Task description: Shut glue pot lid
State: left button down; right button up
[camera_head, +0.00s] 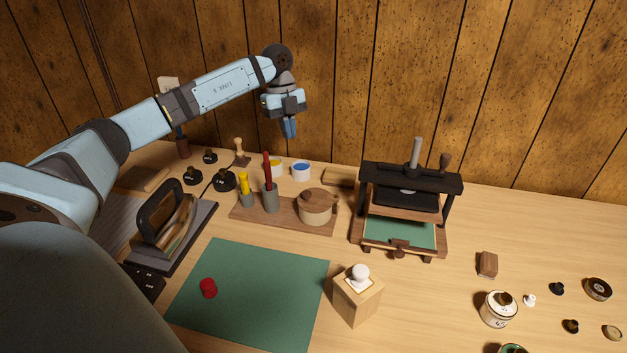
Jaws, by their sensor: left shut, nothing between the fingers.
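The glue pot looks to be the round beige pot (315,213) on a wooden tray near the middle of the bench. Its brown wooden lid (317,196) is over its top; I cannot tell whether it sits fully flush. My left gripper (289,128) is shut and empty, pointing down in the air in front of the wood wall. It appears above and a little left of the pot, apart from it. My right gripper is not in view.
The tray (290,222) also holds grey cups (269,200) with red and yellow handles. A black press (410,190) stands right of the pot. A wooden block with a white knob (358,298) and a green mat (250,292) lie in front. Small jars are at right.

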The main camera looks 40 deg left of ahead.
pick_arm(q)
jog(key=b, duration=0.2)
send_near(315, 196)
jog(key=s+a+f, duration=0.1)
jog(key=a+f, duration=0.3)
jog(key=shift+s+d+f, duration=0.15)
jog(key=shift+s+d, duration=0.1)
jog(key=shift+d, duration=0.35)
jog(key=shift+s+d+f, duration=0.1)
jog(key=shift+s+d, duration=0.15)
jog(key=shift+d, duration=0.35)
jog(key=shift+s+d+f, duration=0.15)
jog(key=shift+s+d, duration=0.05)
jog(key=shift+d, duration=0.4)
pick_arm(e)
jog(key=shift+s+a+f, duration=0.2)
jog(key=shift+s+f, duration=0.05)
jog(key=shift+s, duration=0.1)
